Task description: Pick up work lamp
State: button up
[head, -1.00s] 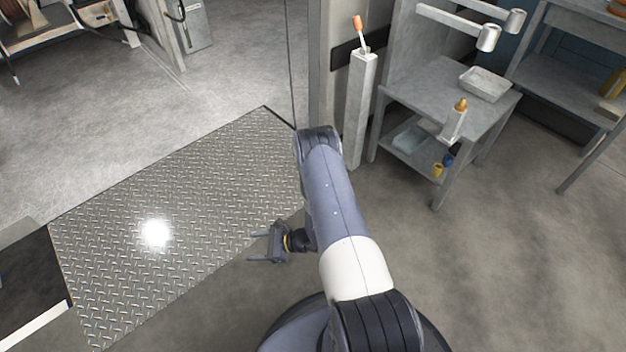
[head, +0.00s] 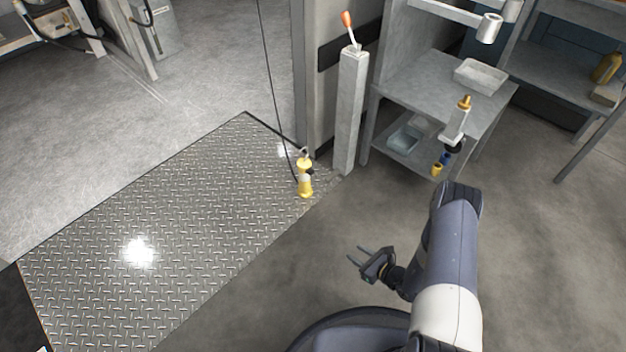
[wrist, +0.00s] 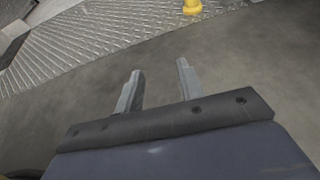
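A yellow work lamp (head: 305,180) hangs from or stands by a dark cable at the right corner of the diamond-plate floor panel, left of the grey post. I cannot tell whether it touches the floor. Its yellow end (wrist: 192,7) shows at the top edge of the wrist view, beyond my fingers. My gripper (head: 362,255) is open and empty, below and to the right of the lamp in the head view, clearly apart from it. In the wrist view the two fingers (wrist: 158,80) are spread with bare floor between them.
A grey post (head: 350,110) with an orange-tipped lever (head: 347,20) stands just right of the lamp. Beyond it is a grey bench (head: 440,85) with a tray (head: 481,75) and a bottle on it. The diamond-plate panel (head: 150,205) and the concrete around my gripper are clear.

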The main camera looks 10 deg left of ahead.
aim_at(304, 190)
jog(key=i+j+z, duration=0.1)
jog(key=j, duration=0.2)
jog(key=i+j+z, duration=0.1)
jog(key=i+j, duration=0.15)
jog(key=i+j+z, duration=0.1)
jog(key=j, duration=0.3)
jog(key=i+j+z, duration=0.1)
jog(key=j, duration=0.25)
jog(key=i+j+z, duration=0.1)
jog(key=j, duration=0.25)
jog(key=i, duration=0.1)
